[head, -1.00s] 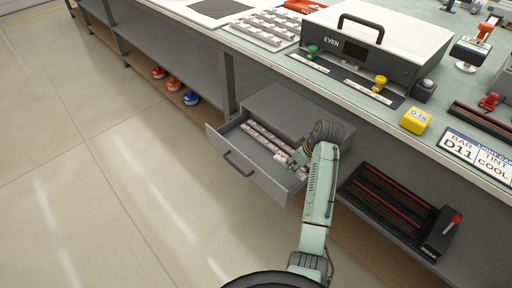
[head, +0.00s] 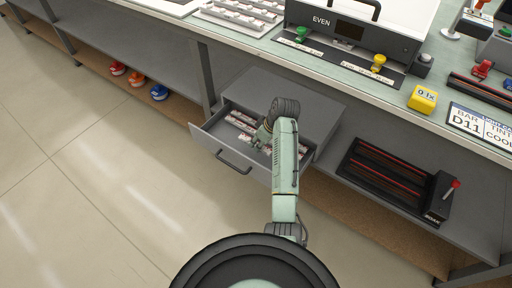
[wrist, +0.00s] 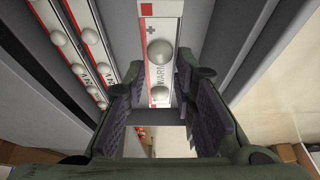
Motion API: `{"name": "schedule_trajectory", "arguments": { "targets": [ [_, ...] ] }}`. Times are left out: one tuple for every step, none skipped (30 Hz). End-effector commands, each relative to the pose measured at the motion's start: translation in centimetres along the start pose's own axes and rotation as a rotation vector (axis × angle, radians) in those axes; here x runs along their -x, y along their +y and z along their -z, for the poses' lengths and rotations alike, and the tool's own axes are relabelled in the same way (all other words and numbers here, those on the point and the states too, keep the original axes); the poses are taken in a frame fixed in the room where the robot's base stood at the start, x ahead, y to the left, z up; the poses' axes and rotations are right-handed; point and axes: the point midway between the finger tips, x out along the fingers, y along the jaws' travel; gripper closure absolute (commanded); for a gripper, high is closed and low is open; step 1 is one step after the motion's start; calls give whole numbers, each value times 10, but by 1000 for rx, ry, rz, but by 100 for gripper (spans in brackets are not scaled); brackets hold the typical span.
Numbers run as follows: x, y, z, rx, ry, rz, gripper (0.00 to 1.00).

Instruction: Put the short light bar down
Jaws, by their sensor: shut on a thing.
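The short light bar (wrist: 149,10) is white with a red edge, grey domed lamps and the letters WARM. In the wrist view it runs between the two fingers of my gripper (wrist: 160,88), which is shut on it. In the head view my gripper (head: 262,136) is over the open grey drawer (head: 205,146), and my arm and gripper hide most of the held bar. Other light bars (wrist: 82,35) lie in the drawer to the left of the held one; they also show in the head view (head: 238,121). I cannot tell whether the held bar touches the drawer floor.
The drawer's front wall with its handle (head: 232,163) faces the open floor. A black rack (head: 385,185) with red-edged slots stands on the shelf at right.

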Motion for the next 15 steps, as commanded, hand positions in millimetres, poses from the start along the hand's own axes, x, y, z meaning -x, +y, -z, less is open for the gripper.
{"name": "schedule_trajectory", "arguments": {
  "targets": [
    [-7, 0, -3, -1, -1, 2, 100],
    [-11, 0, -5, 0, -1, 2, 100],
    [-16, 0, -7, 0, 0, 1, 100],
    [-19, 0, -8, 0, 0, 1, 100],
    [-21, 0, -9, 0, 0, 1, 100],
    [-24, 0, -10, 0, 0, 0, 100],
    [-26, 0, -11, 0, 0, 0, 100],
    [-30, 0, -13, 0, -1, 1, 100],
    [-35, 0, -15, 0, -1, 2, 100],
    [-39, 0, -17, 0, -1, 1, 100],
    [-44, 0, -19, -1, -1, 2, 100],
    [-48, 0, -20, -1, 0, 0, 100],
    [-52, 0, -22, -1, -1, 1, 100],
    [-54, 0, -23, 0, -1, 0, 100],
    [-56, 0, -24, 1, 0, -1, 100]
  ]
}}
